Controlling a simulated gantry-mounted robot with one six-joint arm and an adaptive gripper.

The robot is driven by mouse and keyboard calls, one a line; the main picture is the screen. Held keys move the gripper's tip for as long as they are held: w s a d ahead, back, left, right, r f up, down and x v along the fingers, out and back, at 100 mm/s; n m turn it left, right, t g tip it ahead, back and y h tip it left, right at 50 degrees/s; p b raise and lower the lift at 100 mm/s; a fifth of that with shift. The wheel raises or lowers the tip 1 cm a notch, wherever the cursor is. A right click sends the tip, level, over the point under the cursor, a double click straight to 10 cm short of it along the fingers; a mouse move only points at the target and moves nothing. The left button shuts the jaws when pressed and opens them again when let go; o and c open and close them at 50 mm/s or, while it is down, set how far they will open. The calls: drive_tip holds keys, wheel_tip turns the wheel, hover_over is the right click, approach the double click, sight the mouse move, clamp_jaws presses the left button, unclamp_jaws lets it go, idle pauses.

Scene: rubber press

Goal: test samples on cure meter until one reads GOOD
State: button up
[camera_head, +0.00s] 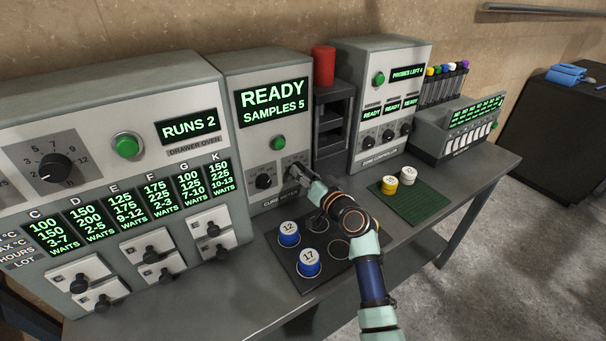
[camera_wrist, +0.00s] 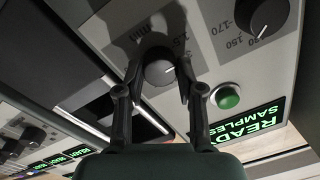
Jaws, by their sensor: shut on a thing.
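The cure meter (camera_head: 238,130) stands in the middle of the bench, and its screen (camera_head: 272,103) reads READY, SAMPLES 5. It has a green button (camera_head: 278,143) and two dark knobs. My gripper (camera_head: 300,180) is at the right knob, and in the wrist view its fingers (camera_wrist: 162,90) are shut around that knob (camera_wrist: 160,72). The left knob (camera_head: 264,181) is free. Two blue samples, marked 12 (camera_head: 288,233) and 17 (camera_head: 309,262), sit on the dark tray (camera_head: 285,258) in front of the meter. My arm hides part of this tray.
The oven (camera_head: 120,100) at left reads RUNS 2 and has several small drawers. At right stand the zone controller (camera_head: 385,95), a green mat (camera_head: 420,203) with yellow (camera_head: 389,184) and white (camera_head: 408,175) samples, and a vial rack (camera_head: 440,90). A red cylinder (camera_head: 323,65) tops a dark rack (camera_head: 333,120).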

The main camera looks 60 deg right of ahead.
drive_tip(key=shift+m, duration=1.7)
drive_tip(key=o, duration=1.2)
drive_tip(key=shift+c, duration=0.2)
drive_tip(key=v, duration=1.2)
drive_tip(key=shift+f, duration=0.15)
